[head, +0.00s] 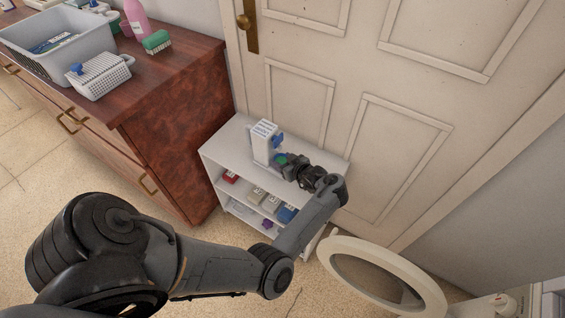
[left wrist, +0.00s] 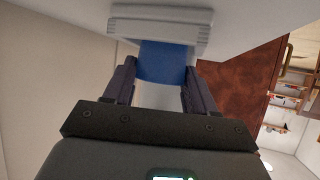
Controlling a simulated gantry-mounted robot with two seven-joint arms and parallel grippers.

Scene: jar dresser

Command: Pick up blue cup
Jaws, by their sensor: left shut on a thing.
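The blue cup (head: 278,139) shows as a small blue patch beside a white upright box (head: 264,143) on top of the white shelf unit. My left gripper (head: 279,152) reaches it from the right in the head view and partly hides it. In the left wrist view, the blue cup (left wrist: 163,63) lies between the two fingers of my left gripper (left wrist: 158,75), which is shut on it. A ridged pale grey-white piece (left wrist: 160,22) is right beyond the cup; I cannot tell whether they touch. My right gripper is not in view.
The white shelf unit (head: 226,146) stands against a white door (head: 340,60) and holds small items on lower shelves. A brown dresser (head: 165,125) with a grey bin (head: 62,62), white basket (head: 98,82) and bottles is on the left. A white ring-shaped seat (head: 375,250) is at lower right.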

